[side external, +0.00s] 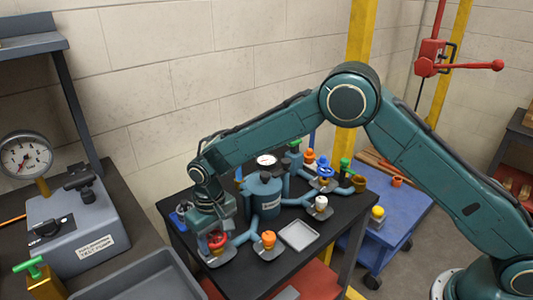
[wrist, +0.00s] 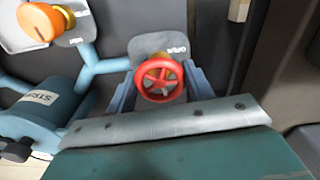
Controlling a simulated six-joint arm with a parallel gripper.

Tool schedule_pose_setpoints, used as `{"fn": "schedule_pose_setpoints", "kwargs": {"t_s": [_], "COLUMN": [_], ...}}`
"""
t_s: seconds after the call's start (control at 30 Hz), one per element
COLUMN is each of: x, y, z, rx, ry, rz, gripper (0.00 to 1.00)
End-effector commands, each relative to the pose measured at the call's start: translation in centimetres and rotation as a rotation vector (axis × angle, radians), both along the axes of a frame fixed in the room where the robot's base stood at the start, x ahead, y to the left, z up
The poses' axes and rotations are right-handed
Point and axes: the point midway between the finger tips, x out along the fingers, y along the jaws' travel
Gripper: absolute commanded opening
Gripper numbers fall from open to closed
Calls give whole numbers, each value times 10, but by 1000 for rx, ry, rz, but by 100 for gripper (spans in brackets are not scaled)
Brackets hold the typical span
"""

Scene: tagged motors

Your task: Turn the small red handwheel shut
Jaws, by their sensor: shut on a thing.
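The small red handwheel (side external: 217,241) is at the left front of the black table, under the end of my arm. In the wrist view the red handwheel (wrist: 160,80) shows as a spoked ring in front of a grey plate with small lettering. My gripper (side external: 215,234) points down over it. In the wrist view my gripper (wrist: 160,88) has a finger on each side of the wheel and is shut on it. The finger contact is partly hidden by the gripper body.
An orange knob (side external: 268,239) stands close to the right, and also shows in the wrist view (wrist: 38,22). A blue tank (side external: 264,195) with a gauge stands behind. An empty grey tray (side external: 299,235) lies at right. Several other valves crowd the back. A grey test pump (side external: 75,235) stands left.

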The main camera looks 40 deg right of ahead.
Motion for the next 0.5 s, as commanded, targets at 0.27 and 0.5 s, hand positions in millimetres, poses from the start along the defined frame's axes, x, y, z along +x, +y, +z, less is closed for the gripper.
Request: {"fn": "schedule_pose_setpoints", "kwargs": {"t_s": [0.27,0.5], "x": [0,0], "y": [0,0], "z": [1,1], "rx": [0,0], "ry": [-1,-1], "rz": [-191,-266], "gripper": [29,29]}}
